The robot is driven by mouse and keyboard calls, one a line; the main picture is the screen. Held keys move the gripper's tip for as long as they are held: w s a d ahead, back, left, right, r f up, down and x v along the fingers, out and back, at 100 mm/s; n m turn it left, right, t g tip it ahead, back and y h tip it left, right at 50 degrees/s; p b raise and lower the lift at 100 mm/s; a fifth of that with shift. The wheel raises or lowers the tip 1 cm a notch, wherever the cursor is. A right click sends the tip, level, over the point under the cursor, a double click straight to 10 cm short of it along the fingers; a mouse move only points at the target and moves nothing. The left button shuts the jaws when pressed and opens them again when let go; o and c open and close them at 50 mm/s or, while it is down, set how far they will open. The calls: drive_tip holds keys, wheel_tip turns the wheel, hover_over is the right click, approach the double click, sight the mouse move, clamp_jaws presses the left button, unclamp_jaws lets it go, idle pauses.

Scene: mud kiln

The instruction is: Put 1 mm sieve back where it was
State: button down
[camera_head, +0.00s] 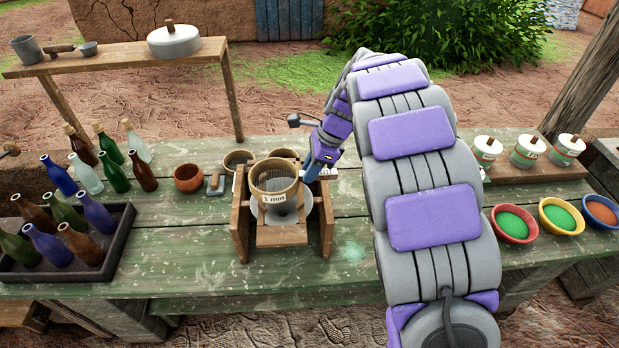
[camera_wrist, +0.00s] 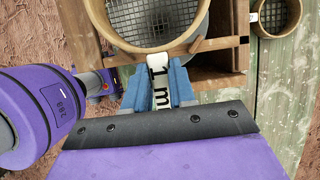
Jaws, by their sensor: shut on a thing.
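The 1 mm sieve (camera_head: 274,177) is a round wooden ring with a mesh floor and a white "1 mm" label. It sits at the top of a wooden stand (camera_head: 240,215), above a pale round vessel (camera_head: 312,212). In the wrist view the sieve (camera_wrist: 190,45) shows its rim and mesh at the top. My gripper (camera_head: 318,172) is at the right of the sieve. In the wrist view its blue fingers (camera_wrist: 160,90) are shut on a white tab marked "1 m" at the sieve's edge. I cannot tell whether the sieve is resting on the stand or held just above it.
A smaller sieve (camera_head: 239,158) stands behind, also in the wrist view (camera_wrist: 277,14). A brown bowl (camera_head: 187,178) is to the left, beyond it bottles and a dark tray (camera_head: 124,222). Powder bowls (camera_head: 513,223) and lidded pots (camera_head: 527,150) are on the right. A shelf (camera_head: 130,57) stands behind.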

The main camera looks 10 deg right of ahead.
sight(322, 172)
drive_tip(key=d+f, duration=0.1)
drive_tip(key=d+f+b, duration=0.1)
drive_tip(key=f, duration=0.1)
drive_tip(key=shift+d, duration=0.1)
drive_tip(key=c, duration=1.4)
unclamp_jaws()
drive_tip(key=o, duration=0.5)
drive_tip(key=shift+a, duration=0.85)
drive_tip(key=shift+c, duration=0.2)
drive_tip(key=shift+d, duration=0.45)
drive_tip(key=shift+d+r, duration=0.25)
drive_tip(key=shift+r, duration=0.1)
drive_tip(key=p+v, duration=0.3)
drive_tip(key=v, duration=0.7)
drive_tip(key=shift+r, duration=0.35)
drive_tip(key=shift+d+r, duration=0.25)
